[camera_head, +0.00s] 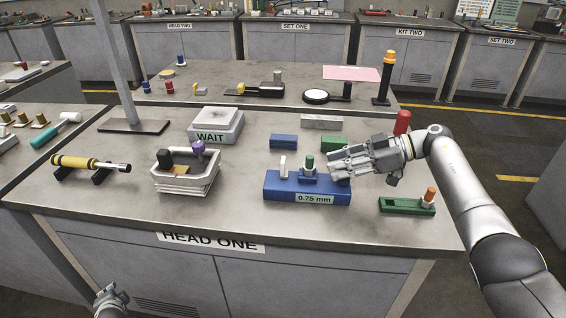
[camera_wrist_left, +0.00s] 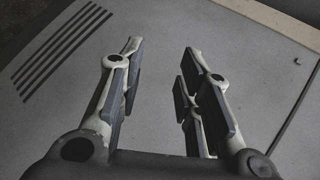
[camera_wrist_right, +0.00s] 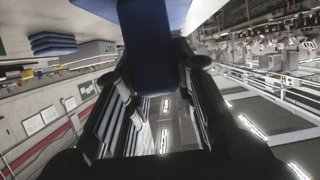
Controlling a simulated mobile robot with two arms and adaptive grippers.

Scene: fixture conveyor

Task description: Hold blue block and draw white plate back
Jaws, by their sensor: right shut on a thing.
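The long blue block (camera_head: 285,190), labelled 0.75 mm, stands near the front of the HEAD ONE table. A thin white plate (camera_head: 283,167) stands upright at its left part, with a green-topped knob (camera_head: 309,162) to its right. My right gripper (camera_head: 335,164) is at the block's right end, shut on it; the fingers hide part of that end. In the right wrist view a blue face (camera_wrist_right: 150,45) fills the space between the fingers. My left gripper (camera_head: 112,298) is low in front of the table, empty, its fingers apart in the left wrist view (camera_wrist_left: 165,65).
A white tray (camera_head: 187,183) stands left of the block. A green fixture (camera_head: 405,206) with an orange-topped knob is at the right. Behind are a smaller blue block (camera_head: 283,141), a green block (camera_head: 334,143) and a WAIT box (camera_head: 215,124). The front strip of table is bare.

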